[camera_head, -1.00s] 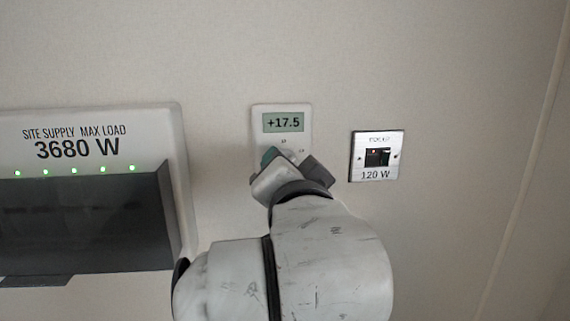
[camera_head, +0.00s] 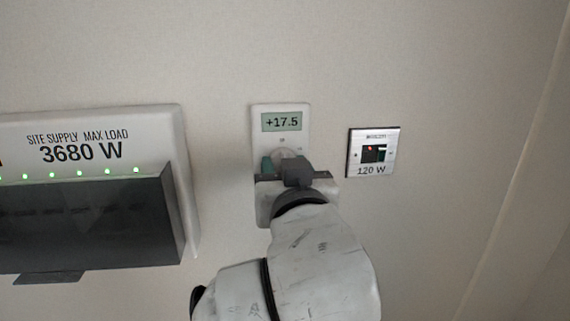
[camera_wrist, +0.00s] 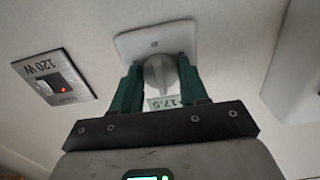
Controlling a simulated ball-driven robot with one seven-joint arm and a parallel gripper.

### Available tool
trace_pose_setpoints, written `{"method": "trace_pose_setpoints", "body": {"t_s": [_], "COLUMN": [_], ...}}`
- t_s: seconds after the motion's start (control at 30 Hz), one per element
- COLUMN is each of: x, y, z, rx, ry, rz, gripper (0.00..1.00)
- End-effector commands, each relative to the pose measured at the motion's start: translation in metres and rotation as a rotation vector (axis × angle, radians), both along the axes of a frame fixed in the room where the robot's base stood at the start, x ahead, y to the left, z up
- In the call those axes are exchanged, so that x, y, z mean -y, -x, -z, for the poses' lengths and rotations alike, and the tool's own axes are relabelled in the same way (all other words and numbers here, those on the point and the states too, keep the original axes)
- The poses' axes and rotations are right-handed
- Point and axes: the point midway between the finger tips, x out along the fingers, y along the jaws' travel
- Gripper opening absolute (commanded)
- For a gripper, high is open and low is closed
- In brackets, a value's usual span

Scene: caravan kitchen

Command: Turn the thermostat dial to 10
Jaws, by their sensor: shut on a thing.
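The thermostat (camera_head: 300,111) is a white plate on the wall with a small screen (camera_head: 282,122) that reads +17.5. It also shows in the wrist view (camera_wrist: 147,42), where the screen is partly covered. Its round grey dial (camera_wrist: 160,73) sits between the two green fingers of my gripper (camera_wrist: 158,80), which is shut on it. In the head view my gripper (camera_head: 280,162) covers most of the dial and the lower part of the plate.
A wall switch (camera_head: 374,151) marked 120 W with a red light is close to the right of the thermostat. The wall above is bare.

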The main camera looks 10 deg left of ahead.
Motion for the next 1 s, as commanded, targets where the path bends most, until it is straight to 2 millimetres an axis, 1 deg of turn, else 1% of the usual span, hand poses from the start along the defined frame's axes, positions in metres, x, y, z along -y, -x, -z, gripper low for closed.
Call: {"method": "trace_pose_setpoints", "body": {"t_s": [0.03,0.57,0.6,0.83,1.0], "x": [-0.0016,-0.0012,-0.0012,-0.0005,0.0000], "y": [-0.0003,-0.0005,-0.0005,-0.0004,-0.0003], "z": [0.0048,0.0060,0.0060,0.0034,0.0021], "rx": [-0.009,-0.003,-0.003,0.004,0.005], "ry": [0.017,0.041,0.040,0.037,0.036], "rz": [-0.002,-0.002,-0.002,-0.001,0.000], "gripper": [0.13,0.13,0.45,0.67,0.68]}}
